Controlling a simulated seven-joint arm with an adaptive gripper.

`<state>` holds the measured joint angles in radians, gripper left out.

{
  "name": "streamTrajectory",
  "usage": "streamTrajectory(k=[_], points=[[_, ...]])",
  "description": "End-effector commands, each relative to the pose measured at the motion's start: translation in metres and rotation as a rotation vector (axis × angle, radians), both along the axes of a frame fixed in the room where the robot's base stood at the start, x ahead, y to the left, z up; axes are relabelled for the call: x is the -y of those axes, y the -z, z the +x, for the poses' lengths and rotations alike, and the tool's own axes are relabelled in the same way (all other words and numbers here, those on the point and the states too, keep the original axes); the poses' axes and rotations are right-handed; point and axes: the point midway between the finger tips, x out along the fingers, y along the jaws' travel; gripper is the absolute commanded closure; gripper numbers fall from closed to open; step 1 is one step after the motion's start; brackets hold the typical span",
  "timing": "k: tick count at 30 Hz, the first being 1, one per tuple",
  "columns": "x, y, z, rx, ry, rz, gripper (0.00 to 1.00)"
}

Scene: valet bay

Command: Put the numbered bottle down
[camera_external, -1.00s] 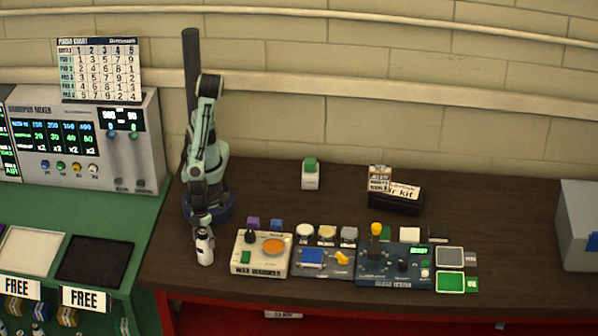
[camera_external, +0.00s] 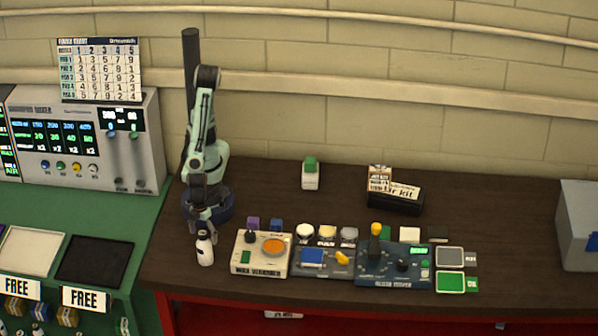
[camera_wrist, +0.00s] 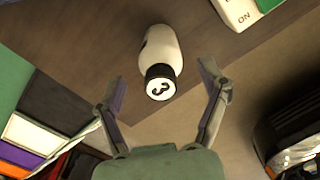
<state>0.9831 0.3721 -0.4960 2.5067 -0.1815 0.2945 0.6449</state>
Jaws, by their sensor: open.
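The numbered bottle (camera_external: 205,250) is white with a dark cap and stands upright on the brown table near its left front corner. In the wrist view the bottle (camera_wrist: 163,45) shows its cap top, marked with what looks like a 3. My gripper (camera_external: 205,228) is just above and behind the bottle. In the wrist view my gripper's fingers (camera_wrist: 163,92) are spread wide on both sides of the cap, with clear gaps and no contact visible.
A cream wax warmer box (camera_external: 262,268) stands close to the right of the bottle. Further right is a dark blue panel (camera_external: 392,277) with knobs. A green bench with a black tray (camera_external: 95,261) lies to the left.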

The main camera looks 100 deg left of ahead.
Motion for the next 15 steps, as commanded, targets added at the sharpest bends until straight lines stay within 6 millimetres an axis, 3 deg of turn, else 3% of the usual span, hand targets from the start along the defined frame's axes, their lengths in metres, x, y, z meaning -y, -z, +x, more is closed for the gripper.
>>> streamTrajectory(k=[9,15], points=[[0.001,-0.067,0.001,0.005,-0.002,-0.007,0.26],[0.0,-0.094,0.0,0.003,-0.001,-0.004,0.26]])
